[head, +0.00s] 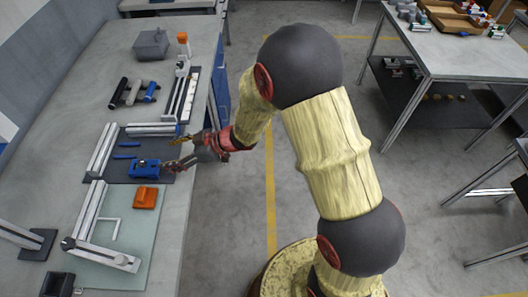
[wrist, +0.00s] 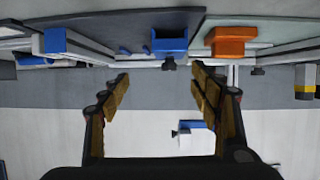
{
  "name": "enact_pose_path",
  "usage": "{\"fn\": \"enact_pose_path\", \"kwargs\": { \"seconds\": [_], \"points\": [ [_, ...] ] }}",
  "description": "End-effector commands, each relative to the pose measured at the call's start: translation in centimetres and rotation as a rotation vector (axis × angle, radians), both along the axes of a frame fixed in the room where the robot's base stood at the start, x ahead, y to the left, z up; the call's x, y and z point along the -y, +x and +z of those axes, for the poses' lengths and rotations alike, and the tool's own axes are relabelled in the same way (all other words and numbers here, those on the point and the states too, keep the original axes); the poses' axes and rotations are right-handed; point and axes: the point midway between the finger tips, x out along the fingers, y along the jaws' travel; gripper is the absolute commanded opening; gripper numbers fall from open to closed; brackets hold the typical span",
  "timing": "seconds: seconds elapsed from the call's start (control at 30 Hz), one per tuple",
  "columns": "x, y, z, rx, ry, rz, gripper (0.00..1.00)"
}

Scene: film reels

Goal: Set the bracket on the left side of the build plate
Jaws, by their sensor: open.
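A blue block-like part (head: 146,168) with a dark knob lies on a dark plate (head: 125,172) on the bench. An orange part (head: 145,197) lies on a pale green plate (head: 140,225) nearer the front. I cannot tell for sure which part is the bracket or which plate is the build plate. My gripper (head: 176,153) is open and empty at the bench's right edge, just right of the blue part. In the wrist view my fingers (wrist: 159,82) are spread, with the blue part (wrist: 171,40) beyond them and the orange part (wrist: 230,42) to its right.
Metal rails (head: 102,150) border the dark plate, and a railed frame (head: 88,215) stands over the green plate.

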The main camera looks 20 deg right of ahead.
Motion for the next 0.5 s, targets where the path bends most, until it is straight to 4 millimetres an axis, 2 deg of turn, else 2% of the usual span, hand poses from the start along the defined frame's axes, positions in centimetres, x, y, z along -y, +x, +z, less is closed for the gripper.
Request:
{"fn": "enact_pose_path", "kwargs": {
  "seconds": [0.07, 0.13, 0.2, 0.27, 0.3, 0.37, 0.4, 0.47, 0.5],
  "points": [
    [1.8, 2.0, 2.3, 0.045, -0.051, -0.084, 0.63],
    [4.5, 3.9, 4.7, 0.084, -0.121, -0.196, 0.63],
    [8.1, 5.3, 7.7, 0.112, -0.196, -0.334, 0.63],
    [11.5, 5.8, 10.4, 0.119, -0.254, -0.456, 0.63],
    [13.7, 5.6, 11.9, 0.116, -0.287, -0.534, 0.63],
    [17.0, 4.7, 14.2, 0.099, -0.332, -0.647, 0.63],
    [19.0, 3.7, 15.6, 0.080, -0.355, -0.718, 0.63],
    [21.8, 1.6, 17.4, 0.039, -0.384, -0.818, 0.63],
    [23.5, -0.1, 18.4, 0.005, -0.399, -0.879, 0.63]
  ]
}}
